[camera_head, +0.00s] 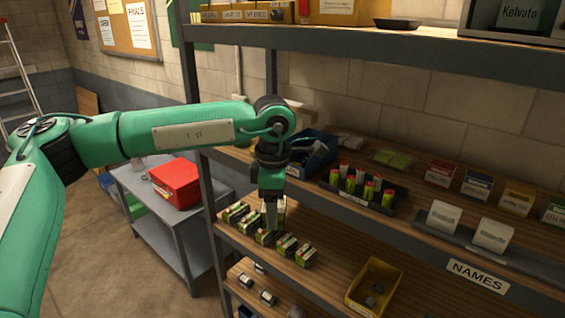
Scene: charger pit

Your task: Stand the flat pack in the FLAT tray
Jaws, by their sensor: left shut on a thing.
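My left gripper (270,218) comes down from above among several small green-and-black packs (286,245) on the wooden middle shelf. It is shut on one of the packs, which is mostly hidden by the fingers. Whether that pack is raised off the shelf is too small to tell. A paler pack (281,207) shows just behind the fingers. I cannot read a FLAT label on any tray here, so I cannot tell which tray it is. My right gripper is not in view.
A dark tray of upright red-capped and green cells (391,206) stands on the shelf above, beside a blue bin (318,143). A yellow bin (357,307) stands lower right. A shelf post (207,190) rises left of the gripper.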

